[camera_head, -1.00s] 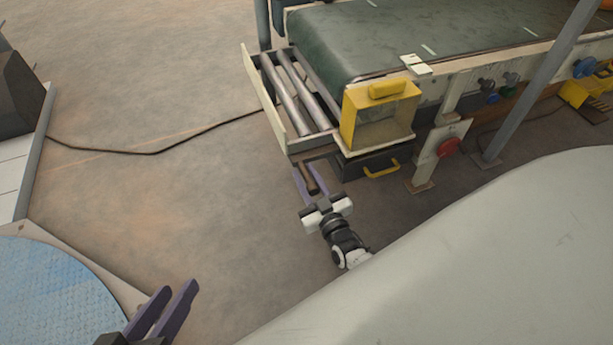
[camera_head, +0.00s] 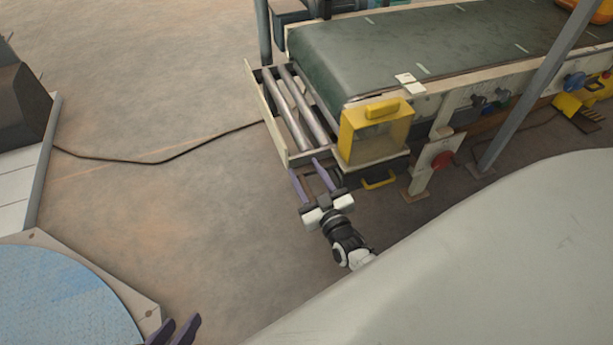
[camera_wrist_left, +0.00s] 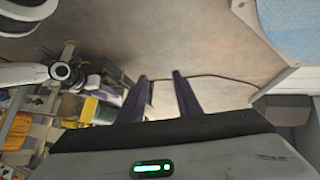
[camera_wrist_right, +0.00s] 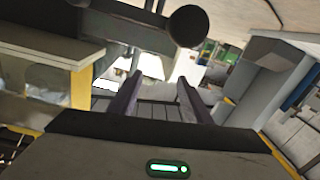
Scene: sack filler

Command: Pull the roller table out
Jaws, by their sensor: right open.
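The roller table (camera_head: 268,116), a pale frame with several grey metal rollers, stands at the left end of the green conveyor in the head view. My right gripper (camera_head: 308,168) is open at its near end, below the rollers, with purple fingers pointing at the frame. In the right wrist view, a dark bar with a round knob (camera_wrist_right: 188,26) crosses above the open fingers (camera_wrist_right: 156,84); nothing is visibly clamped. Whether the bar belongs to the roller table is unclear. My left gripper (camera_head: 174,330) is low in the head view; its fingers (camera_wrist_left: 160,76) are apart and empty.
A yellow box (camera_head: 375,132) and a yellow handle (camera_head: 379,181) sit right of my right gripper. The green conveyor (camera_head: 400,55) extends right. A cable (camera_head: 160,160) crosses clear floor left of the table. A blue round plate (camera_head: 60,300) is at lower left.

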